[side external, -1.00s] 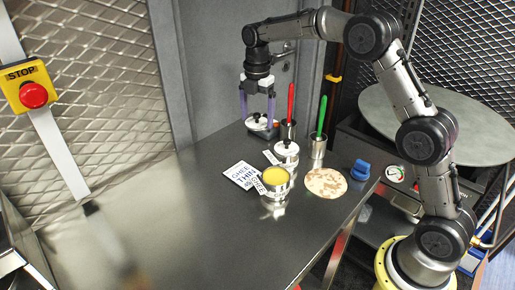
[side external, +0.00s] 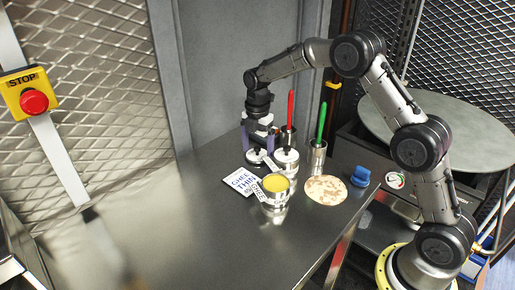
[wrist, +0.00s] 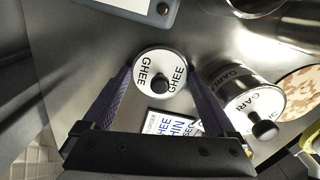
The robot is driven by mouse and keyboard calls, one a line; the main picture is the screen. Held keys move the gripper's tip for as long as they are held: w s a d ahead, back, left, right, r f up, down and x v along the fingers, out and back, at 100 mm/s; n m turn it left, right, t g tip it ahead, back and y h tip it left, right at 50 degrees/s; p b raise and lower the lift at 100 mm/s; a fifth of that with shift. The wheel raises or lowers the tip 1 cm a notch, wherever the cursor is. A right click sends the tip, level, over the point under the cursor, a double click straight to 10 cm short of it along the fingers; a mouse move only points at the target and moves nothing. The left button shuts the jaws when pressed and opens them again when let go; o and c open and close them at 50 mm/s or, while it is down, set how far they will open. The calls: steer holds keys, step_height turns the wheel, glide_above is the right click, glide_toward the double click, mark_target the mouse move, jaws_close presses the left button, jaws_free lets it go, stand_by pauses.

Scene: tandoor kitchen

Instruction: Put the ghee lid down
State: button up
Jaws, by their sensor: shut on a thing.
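The ghee lid (wrist: 148,62) is a white disc with a dark knob and GHEE printed on it. My gripper (wrist: 158,72) is shut on it, with a purple finger on each side of its rim. In the side view my gripper (side external: 257,152) is low at the far part of the table, and the lid (side external: 254,160) is partly hidden by the fingers. It is at or just above the steel top; I cannot tell if it touches. The open ghee pot (side external: 276,204), full of yellow ghee, stands nearer the camera.
A lidded garlic tin (side external: 287,170) stands close to the right of my gripper. Behind are a red-handled tool (side external: 291,108) and a green-handled tool (side external: 321,120) in pots. A printed card (side external: 238,181), flatbread (side external: 326,190) and blue object (side external: 361,176) lie nearby. The table's left is clear.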

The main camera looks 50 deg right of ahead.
mark_target(257, 147)
steer(key=shift+f, duration=0.1)
steer(key=o, duration=1)
step_height(257, 147, up, 11)
steer(key=s+a+r+m+t, duration=0.2)
steer(key=s+r+m, duration=0.3)
steer(key=s+r, duration=0.35)
steer(key=shift+s+a+f+m+t, duration=0.55)
steer(key=shift+s+m, duration=2)
steer(key=shift+s, duration=1.9)
steer(key=shift+s+a+f+m+t, duration=0.3)
steer(key=shift+s+f+m+t, duration=0.4)
steer(key=shift+s+m, duration=2.75)
steer(key=shift+s+a+f+m+t, duration=0.55)
steer(key=shift+s+m, duration=1.05)
steer(key=shift+s, duration=3.8)
